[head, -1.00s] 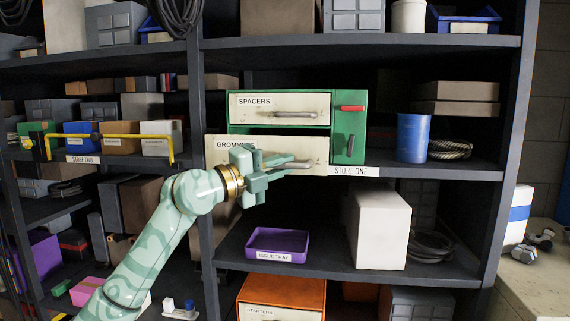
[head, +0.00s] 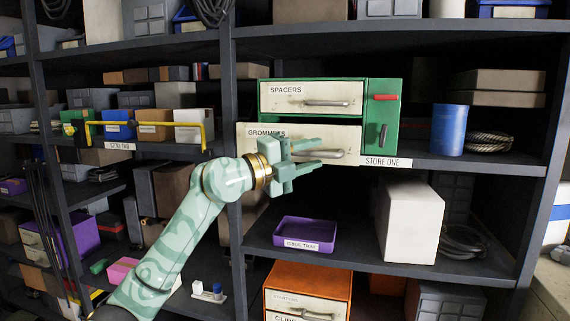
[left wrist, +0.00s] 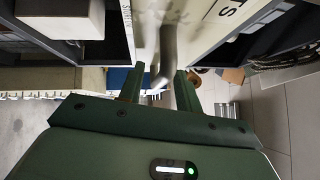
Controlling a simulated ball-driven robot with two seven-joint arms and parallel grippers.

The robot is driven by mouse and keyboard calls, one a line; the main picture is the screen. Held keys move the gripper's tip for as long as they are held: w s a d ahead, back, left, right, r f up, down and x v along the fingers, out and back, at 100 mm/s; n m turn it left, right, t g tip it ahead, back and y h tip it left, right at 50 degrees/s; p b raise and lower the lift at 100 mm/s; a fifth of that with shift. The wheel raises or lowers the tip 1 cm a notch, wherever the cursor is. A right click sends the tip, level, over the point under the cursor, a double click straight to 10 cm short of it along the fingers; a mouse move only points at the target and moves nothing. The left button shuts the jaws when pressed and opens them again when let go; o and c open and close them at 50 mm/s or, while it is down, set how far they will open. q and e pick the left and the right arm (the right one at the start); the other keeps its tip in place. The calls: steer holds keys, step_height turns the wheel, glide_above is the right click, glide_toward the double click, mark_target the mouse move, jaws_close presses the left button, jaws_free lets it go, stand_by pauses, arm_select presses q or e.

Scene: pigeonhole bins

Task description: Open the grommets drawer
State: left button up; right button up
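The grommets drawer (head: 255,146) is a cream front with a "GROMMETS" label, below the spacers drawer (head: 310,93) in a green cabinet (head: 383,90). Its front stands out toward me past the spacers front, so it is partly pulled out. Its metal handle (head: 335,155) shows beside my fingers. My left gripper (head: 318,155) is at the drawer front, its two fingers apart and pointing right at the handle. In the left wrist view the fingers (left wrist: 158,88) are open, with the grey handle (left wrist: 166,50) between them. My right gripper is not in view.
A blue cup (head: 450,130) stands right of the cabinet on the same shelf. A purple tray (head: 306,232) and a white box (head: 410,222) are on the shelf below. A yellow bar (head: 150,123) fronts the bins at left. A dark upright (head: 232,150) stands behind my arm.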

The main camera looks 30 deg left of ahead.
arm_select(q)
steer(key=b+v, duration=0.6)
steer(key=v, duration=0.9)
steer(key=shift+s+a+b, duration=0.2)
steer(key=shift+s+b, duration=0.05)
steer(key=shift+b, duration=0.1)
